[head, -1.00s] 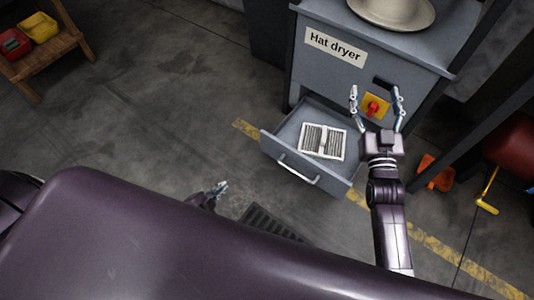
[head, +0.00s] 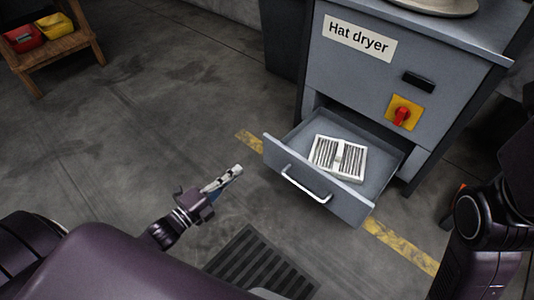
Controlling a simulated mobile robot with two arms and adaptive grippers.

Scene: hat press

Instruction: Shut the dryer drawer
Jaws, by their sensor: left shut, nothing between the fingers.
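The dryer drawer (head: 345,205) is pulled out of the grey cabinet labelled "Hat dryer" (head: 360,38). It has a metal bar handle (head: 305,185) on its front, and a white slatted vent piece (head: 339,157) lies inside it. My left gripper (head: 231,173) is shut and empty, left of the drawer front and apart from the handle. My right arm shows at the right edge, but its gripper is out of view.
A yellow plate with a red knob (head: 403,114) and a dark slot are on the cabinet face. A dark floor grate (head: 262,262) lies in front of the drawer. A wooden stand (head: 58,47) with red and yellow bins is at far left. The floor between is clear.

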